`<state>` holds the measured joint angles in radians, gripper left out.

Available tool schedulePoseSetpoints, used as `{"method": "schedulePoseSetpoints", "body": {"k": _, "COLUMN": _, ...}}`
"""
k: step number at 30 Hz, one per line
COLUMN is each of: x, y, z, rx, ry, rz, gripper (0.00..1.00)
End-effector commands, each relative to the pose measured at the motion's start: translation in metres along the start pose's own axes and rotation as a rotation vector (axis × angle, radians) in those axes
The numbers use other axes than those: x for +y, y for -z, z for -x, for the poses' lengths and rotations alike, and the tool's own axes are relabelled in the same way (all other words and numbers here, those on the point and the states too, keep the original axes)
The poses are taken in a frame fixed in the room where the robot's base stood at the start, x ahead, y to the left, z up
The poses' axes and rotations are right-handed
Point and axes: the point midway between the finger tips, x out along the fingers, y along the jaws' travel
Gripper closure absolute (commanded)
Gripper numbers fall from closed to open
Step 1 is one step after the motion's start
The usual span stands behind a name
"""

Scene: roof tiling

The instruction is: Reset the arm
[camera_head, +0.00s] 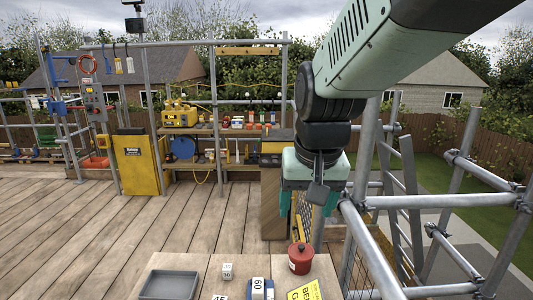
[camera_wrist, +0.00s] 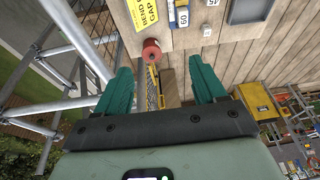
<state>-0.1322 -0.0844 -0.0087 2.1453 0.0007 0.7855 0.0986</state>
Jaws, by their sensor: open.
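My gripper (camera_head: 308,208) hangs from the arm right of centre in the head view, pointing down, with its teal fingers spread. In the wrist view the two fingers of my gripper (camera_wrist: 161,78) stand wide apart with nothing held between them. Behind the fingers in the head view is a yellow long tool or part (camera_head: 297,222), partly hidden. A red canister (camera_head: 300,259) stands on the near wooden board, below the gripper in the picture and apart from it; it also shows in the wrist view (camera_wrist: 151,48).
A grey tray (camera_head: 168,285), a blue block marked 60 (camera_head: 262,288) and a yellow sign (camera_head: 306,292) lie on the near board. Scaffold tubes (camera_head: 372,240) rise close to the right of the arm. A workbench (camera_head: 205,130) and yellow cabinet (camera_head: 137,165) stand behind. The deck at left is clear.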

Motion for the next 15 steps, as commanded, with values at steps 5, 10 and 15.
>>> {"method": "schedulePoseSetpoints", "body": {"k": 5, "x": 0.019, "y": -0.059, "z": 0.056, "rx": 0.091, "ry": -0.009, "rz": 0.007, "gripper": 0.3}}
{"method": "schedulePoseSetpoints", "body": {"k": 10, "x": 0.029, "y": -0.111, "z": 0.081, "rx": 0.156, "ry": -0.023, "rz": 0.016, "gripper": 0.3}}
{"method": "schedulePoseSetpoints", "body": {"k": 15, "x": 0.034, "y": -0.141, "z": 0.087, "rx": 0.191, "ry": -0.032, "rz": 0.021, "gripper": 0.3}}
